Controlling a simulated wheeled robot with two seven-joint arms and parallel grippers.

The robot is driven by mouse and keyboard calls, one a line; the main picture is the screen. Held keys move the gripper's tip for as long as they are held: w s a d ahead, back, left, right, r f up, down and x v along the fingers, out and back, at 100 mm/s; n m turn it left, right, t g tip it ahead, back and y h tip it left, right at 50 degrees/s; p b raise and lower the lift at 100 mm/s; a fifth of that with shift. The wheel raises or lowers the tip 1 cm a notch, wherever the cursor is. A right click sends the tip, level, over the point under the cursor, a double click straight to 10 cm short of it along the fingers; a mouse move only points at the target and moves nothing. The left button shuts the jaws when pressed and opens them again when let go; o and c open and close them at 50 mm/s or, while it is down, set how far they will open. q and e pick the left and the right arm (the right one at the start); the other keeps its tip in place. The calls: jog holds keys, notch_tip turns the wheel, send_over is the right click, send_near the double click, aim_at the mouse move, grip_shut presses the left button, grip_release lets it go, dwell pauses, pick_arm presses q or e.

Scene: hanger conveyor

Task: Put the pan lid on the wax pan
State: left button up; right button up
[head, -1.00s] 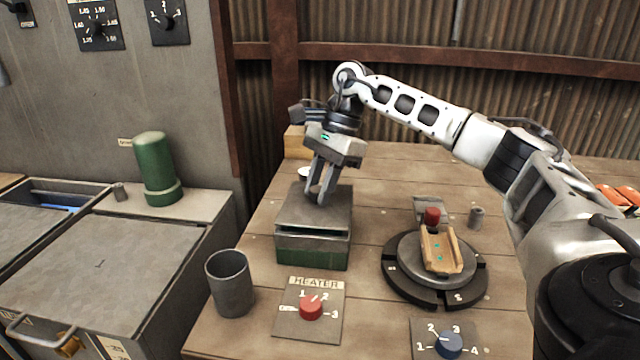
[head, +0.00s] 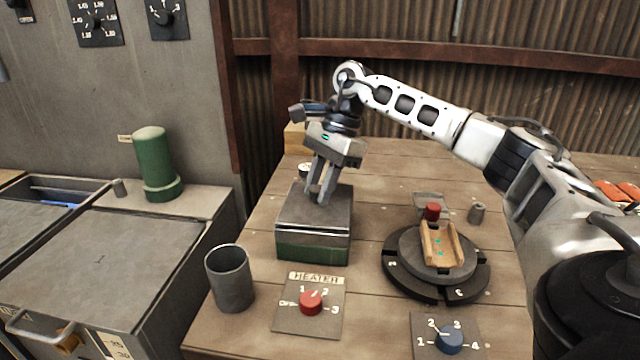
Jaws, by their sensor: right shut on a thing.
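The wax pan (head: 311,248) is a green, box-shaped pan on the wooden table, behind the heater dial. The grey, flat pan lid (head: 297,212) lies over its top and covers the inside. My right gripper (head: 320,197) points down at the middle of the lid and its fingers are shut on the lid's handle, which the fingers mostly hide. The lid looks level and lined up with the pan; I cannot tell whether it fully touches the rim. My left gripper is not in view.
A grey cup (head: 230,278) stands left of the heater dial (head: 311,302). A round turntable (head: 437,262) with a wooden cradle is to the right, near a blue-knob dial (head: 449,340). A green cylinder (head: 157,163) stands on the left cabinet.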

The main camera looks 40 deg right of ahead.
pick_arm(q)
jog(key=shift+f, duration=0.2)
pick_arm(e)
jog(key=shift+f, duration=0.35)
jog(key=o, duration=0.7)
jog(key=o, duration=0.5)
jog(key=shift+o, duration=0.2)
pick_arm(q)
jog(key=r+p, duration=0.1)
jog(key=p, duration=0.1)
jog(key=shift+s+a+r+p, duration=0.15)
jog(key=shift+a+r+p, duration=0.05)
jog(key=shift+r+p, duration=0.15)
pick_arm(e)
jog(key=v, duration=1.6)
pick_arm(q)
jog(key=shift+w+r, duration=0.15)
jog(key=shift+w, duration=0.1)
pick_arm(e)
jog(key=shift+s+a, duration=0.1)
